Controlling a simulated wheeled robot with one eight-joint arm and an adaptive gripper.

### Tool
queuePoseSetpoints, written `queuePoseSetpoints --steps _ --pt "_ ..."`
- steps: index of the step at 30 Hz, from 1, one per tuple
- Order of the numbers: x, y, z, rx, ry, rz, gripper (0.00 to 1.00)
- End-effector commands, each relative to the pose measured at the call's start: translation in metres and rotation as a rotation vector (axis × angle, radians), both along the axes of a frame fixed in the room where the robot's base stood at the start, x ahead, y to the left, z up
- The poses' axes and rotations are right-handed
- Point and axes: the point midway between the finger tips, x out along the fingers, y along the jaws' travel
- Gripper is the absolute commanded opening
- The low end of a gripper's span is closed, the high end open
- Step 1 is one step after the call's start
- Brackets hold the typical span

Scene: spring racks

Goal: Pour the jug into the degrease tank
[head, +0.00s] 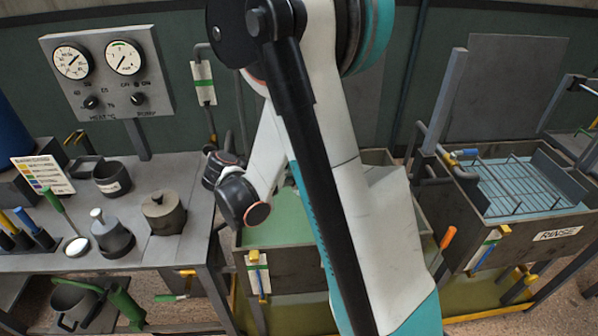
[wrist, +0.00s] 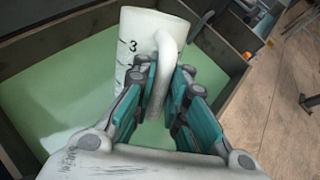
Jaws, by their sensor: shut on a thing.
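The white jug (wrist: 138,45) with black number marks shows in the wrist view. My gripper (wrist: 161,82) has its teal fingers on both sides of the jug's handle and is shut on it. The jug is over a tank of pale green liquid (wrist: 60,105); I cannot tell its exact tilt, and no stream of liquid shows. In the head view the green tank (head: 290,275) stands in the middle, partly covered by my arm; no degrease label can be read on it. The jug and gripper are hidden behind my arm there.
A tank labelled RINSE (head: 556,235) with a wire rack stands at the right. A bench (head: 150,255) with pots and tools is at the left, under a gauge panel (head: 105,75). An orange-handled tool (head: 447,238) is at the green tank's right edge.

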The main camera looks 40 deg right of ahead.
Motion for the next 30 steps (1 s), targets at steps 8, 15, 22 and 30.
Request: queuePoseSetpoints --steps 8,15,22,30 --pt "0.000 -0.004 0.007 0.044 0.012 -0.002 0.00" --pt "0.001 -0.005 0.011 0.084 0.019 0.000 0.00" --pt "0.001 -0.007 0.014 0.123 0.030 -0.001 0.00" --pt "0.002 -0.010 0.019 0.169 0.041 -0.002 0.00"
